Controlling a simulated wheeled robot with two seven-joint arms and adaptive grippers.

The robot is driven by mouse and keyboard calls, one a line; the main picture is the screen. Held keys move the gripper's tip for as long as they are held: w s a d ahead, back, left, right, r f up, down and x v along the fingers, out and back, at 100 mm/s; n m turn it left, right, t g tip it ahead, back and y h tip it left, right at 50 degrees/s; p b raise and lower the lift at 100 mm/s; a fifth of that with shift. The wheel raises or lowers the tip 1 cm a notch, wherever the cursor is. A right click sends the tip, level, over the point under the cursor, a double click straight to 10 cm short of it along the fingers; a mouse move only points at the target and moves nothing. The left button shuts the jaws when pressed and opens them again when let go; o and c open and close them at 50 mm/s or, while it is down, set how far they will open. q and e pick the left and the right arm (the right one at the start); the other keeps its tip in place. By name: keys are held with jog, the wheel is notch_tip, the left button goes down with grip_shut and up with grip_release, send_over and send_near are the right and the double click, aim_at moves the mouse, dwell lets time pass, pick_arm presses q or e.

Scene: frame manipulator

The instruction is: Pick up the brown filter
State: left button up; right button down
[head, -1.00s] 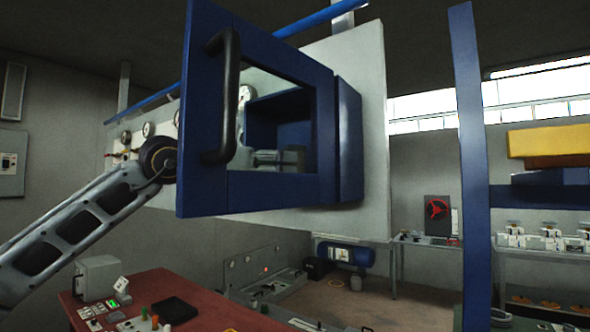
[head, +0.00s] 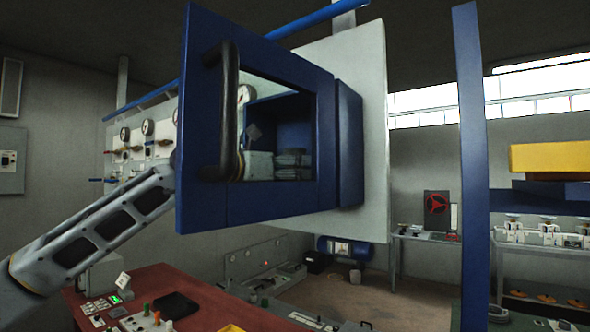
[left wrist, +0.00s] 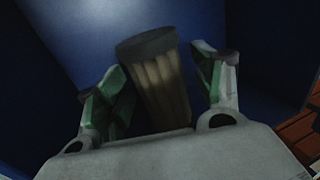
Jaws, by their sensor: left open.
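The brown filter (left wrist: 164,88) is a ribbed brown cylinder with a dark grey round cap. In the left wrist view it stands slightly tilted between the two green-padded fingers of my left gripper (left wrist: 161,66). The gripper is open, with a finger on each side of the filter and gaps showing. In the head view part of my left gripper (head: 275,162) shows through the window of the open blue door (head: 205,120), inside the blue cabinet (head: 349,140). The filter cannot be made out there. My right gripper is not in view.
The open door with its black handle (head: 228,110) hangs in front of my left arm. Blue cabinet walls (left wrist: 265,50) surround the gripper. A red bench (head: 205,300) with controls stands below, and a blue post (head: 470,150) rises at the right.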

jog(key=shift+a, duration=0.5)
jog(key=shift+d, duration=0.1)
pick_arm(q)
jog(key=c, duration=1.2)
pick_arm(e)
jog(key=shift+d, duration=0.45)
pick_arm(q)
jog(key=shift+o, duration=0.2)
jog(key=shift+r, duration=0.15)
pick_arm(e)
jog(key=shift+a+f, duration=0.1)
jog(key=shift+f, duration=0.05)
